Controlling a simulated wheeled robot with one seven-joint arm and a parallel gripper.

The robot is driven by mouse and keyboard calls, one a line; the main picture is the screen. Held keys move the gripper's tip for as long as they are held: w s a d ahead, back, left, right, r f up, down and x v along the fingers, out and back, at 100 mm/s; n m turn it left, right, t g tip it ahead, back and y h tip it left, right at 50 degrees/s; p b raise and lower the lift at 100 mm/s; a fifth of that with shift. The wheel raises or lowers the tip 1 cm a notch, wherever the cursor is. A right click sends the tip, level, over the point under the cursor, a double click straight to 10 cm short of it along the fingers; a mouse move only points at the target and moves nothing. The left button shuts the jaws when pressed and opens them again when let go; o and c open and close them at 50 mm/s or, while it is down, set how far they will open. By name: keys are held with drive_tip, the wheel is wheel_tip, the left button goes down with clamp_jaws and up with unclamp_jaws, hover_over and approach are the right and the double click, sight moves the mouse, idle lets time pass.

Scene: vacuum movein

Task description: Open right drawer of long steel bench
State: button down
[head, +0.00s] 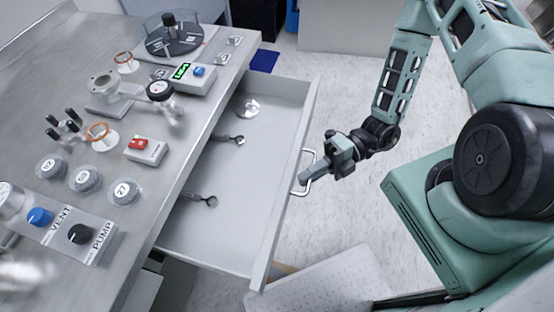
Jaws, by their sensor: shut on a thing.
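The long steel bench (135,185) fills the left side of the head view. Its drawer (245,150) is pulled well out toward the right, with its inside showing. A silver bar handle (303,186) is on the drawer's front panel (284,180). My gripper (318,172) is at the handle and shut on it; the fingers hide part of the bar.
The bench top carries a VENT/PUMP switch box (58,225), several numbered round pieces (86,179), a red-switch box (146,151), and a box with a green display (185,77). A white speckled surface (335,285) is below the drawer's near end. Floor (345,110) shows right of the drawer.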

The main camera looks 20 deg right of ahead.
drive_tip(key=s+d, duration=0.8)
drive_tip(key=d, duration=0.3)
drive_tip(key=shift+s+p, duration=0.15)
drive_tip(key=shift+p, duration=0.2)
drive_tip(key=c, duration=1.8)
unclamp_jaws()
drive_tip(key=w+d+r+b, duration=0.2)
drive_tip(key=d, duration=1.5)
drive_tip(key=shift+w+r, duration=0.15)
drive_tip(key=shift+r, duration=0.15)
